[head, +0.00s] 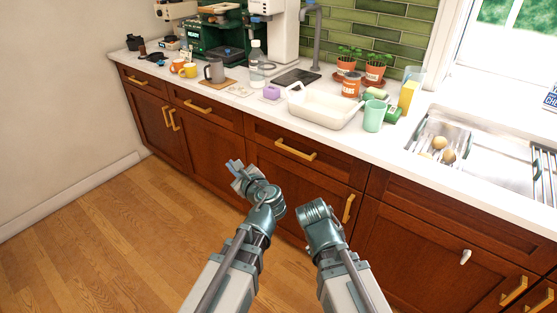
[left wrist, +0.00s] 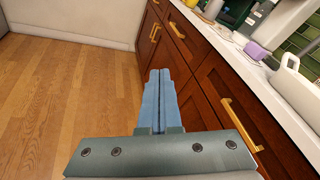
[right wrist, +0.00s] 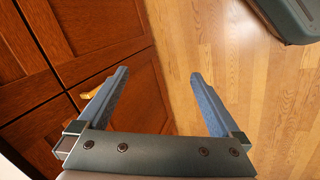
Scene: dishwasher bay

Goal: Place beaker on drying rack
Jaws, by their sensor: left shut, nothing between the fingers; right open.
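A clear bluish vessel (head: 414,76), which may be the beaker, stands at the back of the counter left of the window, partly hidden by a yellow sponge-like block (head: 408,95). Metal racks show at the sink: one at its left (head: 425,138), another at the right picture edge (head: 545,175); I cannot tell which is the drying rack. My left gripper (head: 234,167) is shut and empty in front of the cabinets, below the counter; its closed fingers show in the left wrist view (left wrist: 159,100). My right gripper (right wrist: 160,95) is open and empty, facing the cabinet fronts and floor.
A white tub (head: 322,108), green cup (head: 374,116), orange jar (head: 351,85) and potted plants stand on the counter. Several round brown items (head: 440,143) lie in the sink. Mugs and machines stand at the left. Cabinet handles (head: 295,150) stick out; the wooden floor (head: 130,230) is clear.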

